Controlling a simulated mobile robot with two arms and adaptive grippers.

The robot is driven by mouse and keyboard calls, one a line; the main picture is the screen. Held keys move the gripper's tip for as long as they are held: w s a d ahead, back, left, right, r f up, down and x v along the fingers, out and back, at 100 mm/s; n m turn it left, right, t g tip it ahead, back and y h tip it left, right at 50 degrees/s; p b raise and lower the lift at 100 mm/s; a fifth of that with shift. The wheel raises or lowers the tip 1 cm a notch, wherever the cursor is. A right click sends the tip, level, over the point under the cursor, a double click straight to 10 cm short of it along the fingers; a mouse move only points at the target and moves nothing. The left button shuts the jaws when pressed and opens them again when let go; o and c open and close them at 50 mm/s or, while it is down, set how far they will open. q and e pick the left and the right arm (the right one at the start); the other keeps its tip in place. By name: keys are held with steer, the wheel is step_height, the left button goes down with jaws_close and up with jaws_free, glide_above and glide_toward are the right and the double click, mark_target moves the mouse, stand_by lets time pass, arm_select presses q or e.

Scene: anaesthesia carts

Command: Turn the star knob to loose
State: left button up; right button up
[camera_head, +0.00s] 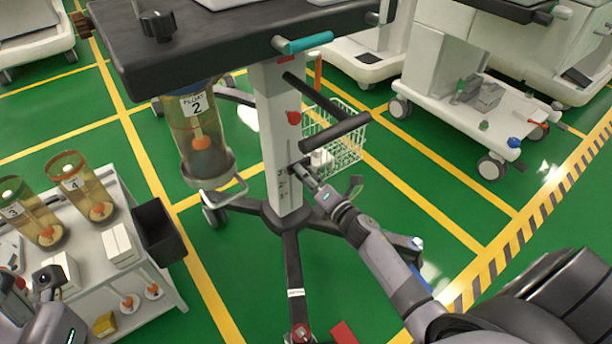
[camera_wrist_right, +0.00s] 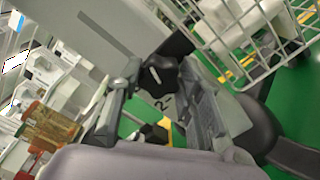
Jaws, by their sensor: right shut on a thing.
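The black star knob (camera_wrist_right: 160,74) is between the fingertips of my right gripper (camera_wrist_right: 158,80) in the right wrist view, and the fingers are closed on it. In the head view my right gripper (camera_head: 302,170) reaches the side of the white column (camera_head: 272,130), low down by its printed marks. There the fingers mostly hide the knob. My left arm shows at the bottom left edge; its gripper (camera_head: 45,282) is only partly in view and its fingers are unclear.
A dark tabletop (camera_head: 225,40) tops the column. Black bars (camera_head: 335,130) and a wire basket (camera_head: 345,150) are close to my right gripper. A float cylinder (camera_head: 195,125) hangs left of the column. A white side cart (camera_head: 150,290) stands at left, other carts at upper right.

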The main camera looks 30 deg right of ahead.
steer(key=shift+a, duration=0.1)
steer(key=o, duration=0.9)
steer(key=s+d, duration=0.1)
steer(key=s, duration=1.1)
steer(key=shift+d, duration=0.35)
steer(key=shift+f, duration=0.1)
steer(key=shift+c, duration=0.2)
